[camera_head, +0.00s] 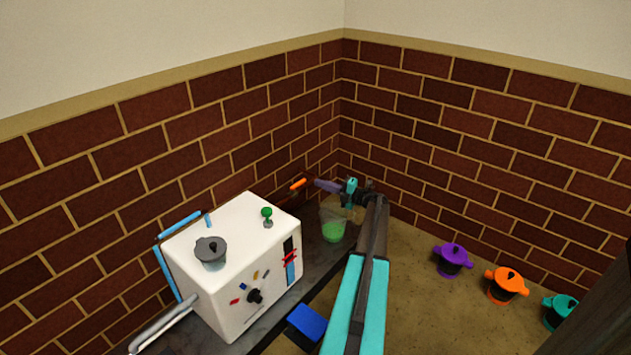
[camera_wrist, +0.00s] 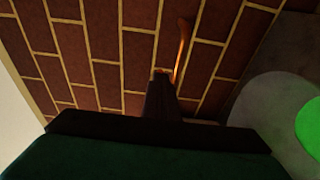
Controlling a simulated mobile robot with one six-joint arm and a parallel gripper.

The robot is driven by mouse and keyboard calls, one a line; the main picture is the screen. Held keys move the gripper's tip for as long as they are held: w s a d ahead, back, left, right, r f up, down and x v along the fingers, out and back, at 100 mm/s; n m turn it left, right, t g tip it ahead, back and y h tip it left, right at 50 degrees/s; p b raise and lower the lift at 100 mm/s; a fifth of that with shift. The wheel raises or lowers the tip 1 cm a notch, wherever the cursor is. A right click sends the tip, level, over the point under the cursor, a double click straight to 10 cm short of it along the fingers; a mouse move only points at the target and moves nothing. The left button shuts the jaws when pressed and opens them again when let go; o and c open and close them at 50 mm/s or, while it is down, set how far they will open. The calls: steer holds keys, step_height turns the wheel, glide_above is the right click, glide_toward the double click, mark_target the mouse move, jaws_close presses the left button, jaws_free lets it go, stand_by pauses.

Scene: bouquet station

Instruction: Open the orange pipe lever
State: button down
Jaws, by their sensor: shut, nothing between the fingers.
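The orange pipe lever (camera_head: 298,184) shows as a short, slightly tilted bar near the brick corner, above the back of the worktop. In the wrist view the lever (camera_wrist: 183,45) is a thin orange bar, bent at its far end, against the bricks. My gripper (camera_head: 318,183) reaches in from the right, its tip just right of the lever. In the wrist view my shut fingers (camera_wrist: 161,82) are dark and empty, and their tip overlaps the lever's near end. I cannot tell whether they touch. The lever's base and pipe are hidden or too dark to make out.
A clear container (camera_head: 333,230) with green contents stands below my gripper. A white box (camera_head: 237,270) with a knob and a grey pot (camera_head: 211,250) on top stands left. A blue block (camera_head: 306,322) is in front.

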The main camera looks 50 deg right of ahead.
steer(key=s+p, duration=0.2)
steer(key=s, duration=0.7)
steer(key=shift+s+d, duration=0.2)
steer(key=shift+d, duration=0.25)
